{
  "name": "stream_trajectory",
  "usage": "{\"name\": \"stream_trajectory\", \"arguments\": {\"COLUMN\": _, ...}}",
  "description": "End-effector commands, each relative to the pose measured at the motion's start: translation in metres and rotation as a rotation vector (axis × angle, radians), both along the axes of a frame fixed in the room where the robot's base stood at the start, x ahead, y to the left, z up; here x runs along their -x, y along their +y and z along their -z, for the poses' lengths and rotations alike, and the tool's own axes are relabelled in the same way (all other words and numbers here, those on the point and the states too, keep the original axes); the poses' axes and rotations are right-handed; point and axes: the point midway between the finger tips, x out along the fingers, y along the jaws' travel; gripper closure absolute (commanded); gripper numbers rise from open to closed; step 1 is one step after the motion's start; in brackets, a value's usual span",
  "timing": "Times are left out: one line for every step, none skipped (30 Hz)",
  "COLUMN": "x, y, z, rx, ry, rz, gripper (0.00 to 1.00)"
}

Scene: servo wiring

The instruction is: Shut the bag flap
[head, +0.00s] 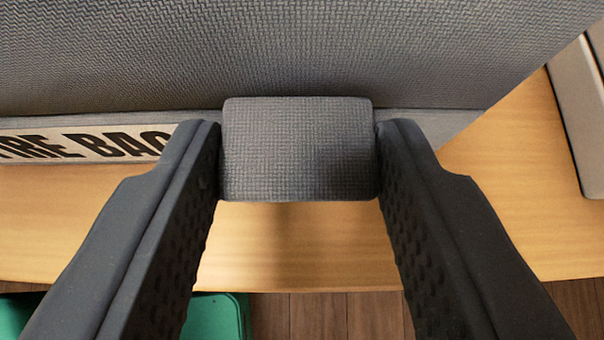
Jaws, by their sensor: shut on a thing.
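A grey woven bag flap (300,50) fills the top of the head view. A grey fabric tab (298,150) sticks out from its near edge. My gripper (298,160) is shut on this tab, one finger touching each side. Below the flap's edge the bag's front (70,143) shows a white label with black letters reading "IRE BAG", partly cut off by the frame and my left finger. The rest of the bag is hidden under the flap or out of view. How far the flap stands from the bag's rim I cannot tell.
The bag is over a light wooden table (510,220), whose front edge runs across the lower picture. A grey box-like thing (580,115) stands at the right. A green object (215,315) is below the table edge, by the brown plank floor (330,318).

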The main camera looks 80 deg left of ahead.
Motion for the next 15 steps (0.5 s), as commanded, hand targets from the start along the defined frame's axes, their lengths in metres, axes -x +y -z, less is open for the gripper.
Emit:
{"name": "stream_trajectory", "arguments": {"x": 0.0, "y": -0.001, "z": 0.01, "rx": -0.01, "ry": -0.002, "rz": 0.001, "gripper": 1.0}}
{"name": "stream_trajectory", "arguments": {"x": 0.0, "y": -0.001, "z": 0.012, "rx": -0.018, "ry": -0.004, "rz": 0.0, "gripper": 1.0}}
{"name": "stream_trajectory", "arguments": {"x": 0.0, "y": -0.002, "z": 0.014, "rx": -0.027, "ry": -0.004, "rz": 0.001, "gripper": 1.0}}
{"name": "stream_trajectory", "arguments": {"x": 0.0, "y": -0.002, "z": 0.016, "rx": -0.035, "ry": -0.005, "rz": 0.001, "gripper": 1.0}}
{"name": "stream_trajectory", "arguments": {"x": 0.0, "y": -0.002, "z": 0.017, "rx": -0.041, "ry": -0.005, "rz": 0.0, "gripper": 1.0}}
{"name": "stream_trajectory", "arguments": {"x": 0.0, "y": -0.002, "z": 0.019, "rx": -0.05, "ry": -0.006, "rz": -0.001, "gripper": 1.0}}
{"name": "stream_trajectory", "arguments": {"x": 0.0, "y": -0.002, "z": 0.02, "rx": -0.055, "ry": -0.006, "rz": -0.002, "gripper": 1.0}}
{"name": "stream_trajectory", "arguments": {"x": 0.0, "y": -0.002, "z": 0.021, "rx": -0.06, "ry": -0.007, "rz": -0.002, "gripper": 1.0}}
{"name": "stream_trajectory", "arguments": {"x": 0.001, "y": -0.002, "z": 0.022, "rx": -0.064, "ry": -0.008, "rz": -0.004, "gripper": 1.0}}
{"name": "stream_trajectory", "arguments": {"x": 0.001, "y": -0.002, "z": 0.023, "rx": -0.067, "ry": -0.009, "rz": -0.004, "gripper": 1.0}}
{"name": "stream_trajectory", "arguments": {"x": 0.001, "y": -0.001, "z": 0.024, "rx": -0.07, "ry": -0.008, "rz": -0.004, "gripper": 1.0}}
{"name": "stream_trajectory", "arguments": {"x": 0.001, "y": -0.001, "z": 0.025, "rx": -0.073, "ry": -0.008, "rz": -0.005, "gripper": 1.0}}
{"name": "stream_trajectory", "arguments": {"x": 0.001, "y": -0.001, "z": 0.025, "rx": -0.075, "ry": -0.008, "rz": -0.006, "gripper": 1.0}}
{"name": "stream_trajectory", "arguments": {"x": 0.001, "y": -0.001, "z": 0.026, "rx": -0.077, "ry": -0.009, "rz": -0.005, "gripper": 1.0}}
{"name": "stream_trajectory", "arguments": {"x": 0.001, "y": -0.001, "z": 0.026, "rx": -0.079, "ry": -0.009, "rz": -0.005, "gripper": 1.0}}
